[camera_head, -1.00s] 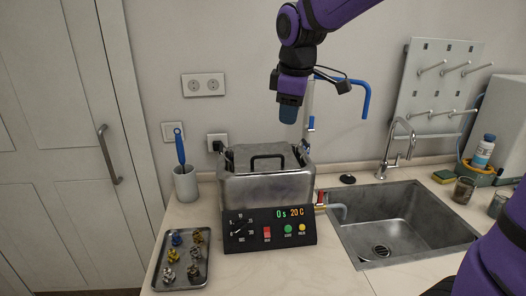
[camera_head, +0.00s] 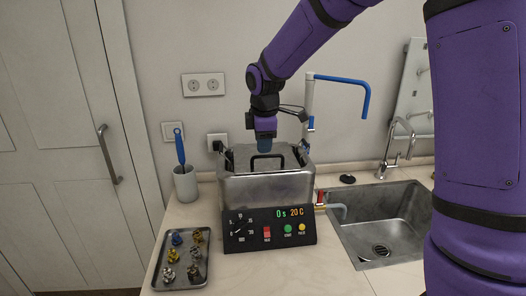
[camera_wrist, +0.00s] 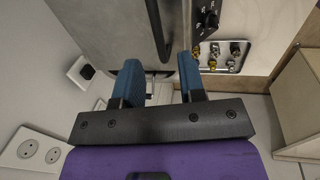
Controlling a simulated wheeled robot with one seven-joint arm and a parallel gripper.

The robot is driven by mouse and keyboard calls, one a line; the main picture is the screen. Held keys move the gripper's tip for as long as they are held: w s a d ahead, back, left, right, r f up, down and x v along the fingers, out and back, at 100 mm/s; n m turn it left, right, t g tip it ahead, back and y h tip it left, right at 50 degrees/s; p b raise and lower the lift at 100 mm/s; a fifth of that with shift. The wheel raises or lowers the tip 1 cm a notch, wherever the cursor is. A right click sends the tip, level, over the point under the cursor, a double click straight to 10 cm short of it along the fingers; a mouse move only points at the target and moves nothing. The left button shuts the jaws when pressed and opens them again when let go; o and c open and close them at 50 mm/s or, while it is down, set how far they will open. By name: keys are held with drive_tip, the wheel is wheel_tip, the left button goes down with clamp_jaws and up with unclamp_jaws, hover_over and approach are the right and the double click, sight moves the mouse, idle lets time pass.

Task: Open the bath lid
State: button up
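The metal bath (camera_head: 262,187) stands on the counter with its lid (camera_head: 236,158) on top. The lid's black arched handle (camera_head: 254,158) stands up at its middle. It also shows as a dark bar, the handle (camera_wrist: 158,28), at the top of the wrist view. My gripper (camera_head: 261,149) points down just above and behind the handle. In the wrist view its two blue fingers (camera_wrist: 165,82) are apart with nothing between them, and the handle lies beyond their tips. Whether a finger touches the lid is hidden.
A tray (camera_head: 157,272) with several small metal parts lies front left of the bath. A cup (camera_head: 186,187) with a blue-handled tool stands left. The sink (camera_head: 345,235) is on the right, and a blue-spouted tap (camera_head: 340,79) rises behind the bath.

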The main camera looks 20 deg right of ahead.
sight(263, 156)
drive_tip(key=shift+w+f, duration=0.2)
drive_tip(key=shift+f, duration=0.7)
drive_tip(key=shift+w+f, duration=0.15)
drive_tip(key=shift+f, duration=0.7)
clamp_jaws()
